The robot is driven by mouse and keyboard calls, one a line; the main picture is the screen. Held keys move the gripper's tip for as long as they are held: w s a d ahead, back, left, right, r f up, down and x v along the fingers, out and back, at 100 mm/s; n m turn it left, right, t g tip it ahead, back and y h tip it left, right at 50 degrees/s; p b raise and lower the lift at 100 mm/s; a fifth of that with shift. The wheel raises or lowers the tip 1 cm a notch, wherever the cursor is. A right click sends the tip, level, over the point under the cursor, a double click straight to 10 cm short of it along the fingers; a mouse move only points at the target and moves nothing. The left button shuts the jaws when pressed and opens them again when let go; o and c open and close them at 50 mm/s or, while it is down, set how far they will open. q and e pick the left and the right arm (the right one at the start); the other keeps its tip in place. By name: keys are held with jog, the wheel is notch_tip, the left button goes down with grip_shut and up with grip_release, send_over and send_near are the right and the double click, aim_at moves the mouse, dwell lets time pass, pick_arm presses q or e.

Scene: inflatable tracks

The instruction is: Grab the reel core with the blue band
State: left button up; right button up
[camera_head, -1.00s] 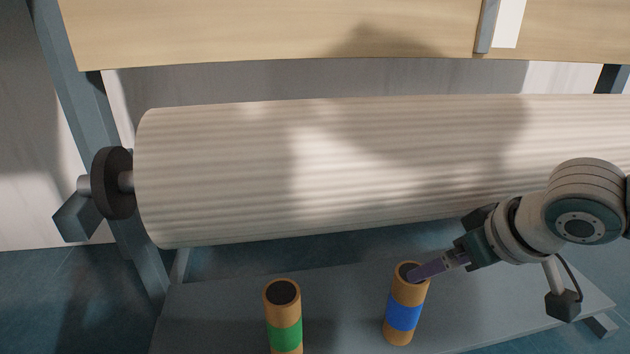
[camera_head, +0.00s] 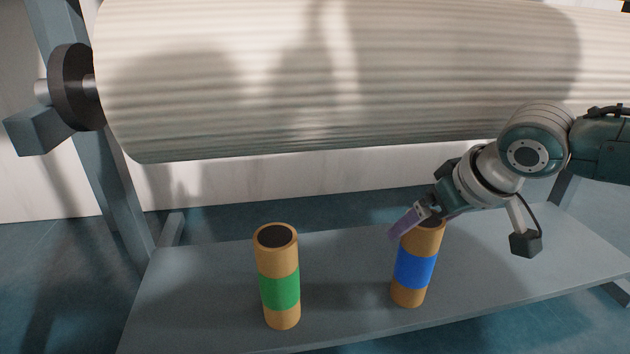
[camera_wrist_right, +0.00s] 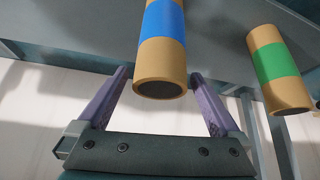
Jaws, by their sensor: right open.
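The reel core with the blue band (camera_head: 414,266) is a tan tube standing upright on the grey shelf, right of the middle in the head view. My right gripper (camera_head: 408,222) is at its upper end, with one purple finger showing at the upper left of the tube; the other finger is hidden. In the right wrist view, the blue-banded core (camera_wrist_right: 162,50) has its open end between the two spread fingers of my right gripper (camera_wrist_right: 159,74), with a gap visible on each side. My left gripper is not in view.
A similar core with a green band (camera_head: 280,288) stands to the left on the same grey shelf (camera_head: 345,290). A large pale ribbed roll (camera_head: 300,85) hangs above and behind on a grey frame. The shelf between the two cores is clear.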

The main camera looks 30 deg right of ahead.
jog(key=shift+c, duration=0.4)
grip_shut()
dwell(0.4)
